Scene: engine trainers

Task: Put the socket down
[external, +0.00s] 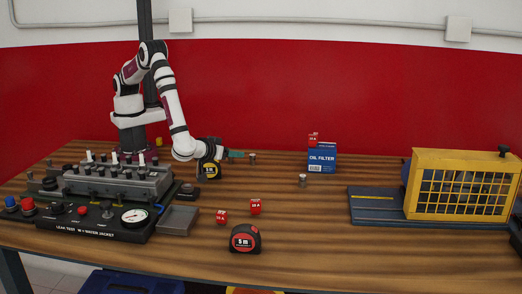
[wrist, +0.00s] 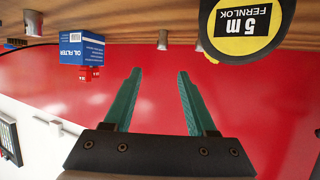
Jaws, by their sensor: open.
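My gripper (external: 238,154) is open, with its green fingers low over the back middle of the table. In the wrist view nothing lies between the spread fingers (wrist: 159,72). A small metal cylinder that looks like a socket (external: 252,156) stands upright on the table just beyond the fingertips. A metal cylinder (wrist: 162,40) also shows past the fingertips in the wrist view, apart from them. A second socket-like cylinder (external: 302,181) stands farther right and nearer the front. I cannot tell which one is the task's socket.
A yellow tape measure (external: 209,170) stands close beside my gripper. A blue oil filter box (external: 321,158) with a red block on top is to the right. The engine trainer (external: 118,181) fills the left; a yellow cage (external: 462,184) stands far right. The table's front right is clear.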

